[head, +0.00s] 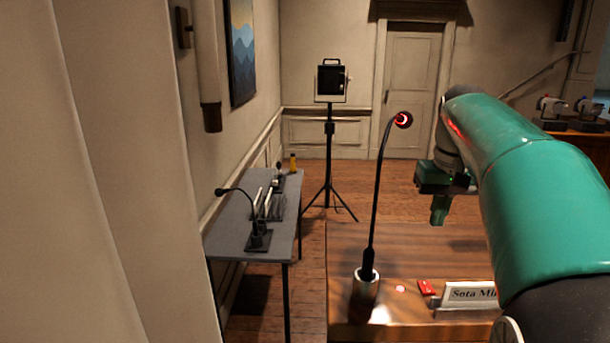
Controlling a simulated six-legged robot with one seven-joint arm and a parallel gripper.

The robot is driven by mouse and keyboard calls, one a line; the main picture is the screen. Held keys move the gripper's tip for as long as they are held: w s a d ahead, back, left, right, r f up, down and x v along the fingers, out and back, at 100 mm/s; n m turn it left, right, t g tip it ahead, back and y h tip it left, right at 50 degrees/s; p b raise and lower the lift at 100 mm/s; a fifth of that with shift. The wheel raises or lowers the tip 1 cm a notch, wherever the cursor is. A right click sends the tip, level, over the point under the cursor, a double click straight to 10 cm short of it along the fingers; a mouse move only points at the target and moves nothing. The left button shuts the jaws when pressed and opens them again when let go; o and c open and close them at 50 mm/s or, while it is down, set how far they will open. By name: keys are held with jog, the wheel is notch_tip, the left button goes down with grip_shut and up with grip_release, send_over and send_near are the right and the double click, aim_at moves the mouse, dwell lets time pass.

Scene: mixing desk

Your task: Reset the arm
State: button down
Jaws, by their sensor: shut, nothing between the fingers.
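My arm comes in from the right of the head view, its large green link bent over the right part of the wooden desk (450,262). My gripper (440,218) hangs at the end of the arm above the far side of the desk, pointing down. It is shut and holds nothing. It is apart from the gooseneck microphone (376,200), which stands upright on the desk to its left with a red lit ring at its top. The arm hides part of the desk's right side.
A tripod (329,150) with a box-shaped device stands behind. A beige wall edge (110,180) blocks the near left.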

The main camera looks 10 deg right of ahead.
jog(key=s+a+f+n+t, duration=0.1)
jog(key=s+a+f+t, duration=0.1)
jog(key=s+a+f, duration=0.5)
jog(key=s+a+f+n+t, duration=0.1)
jog(key=s+a+f+t, duration=0.1)
jog(key=s+a+f, duration=0.5)
jog(key=s+a, duration=0.3)
jog(key=a, duration=0.4)
jog(key=shift+s+f+n, duration=0.15)
jog(key=shift+f+n, duration=0.15)
jog(key=shift+n, duration=0.1)
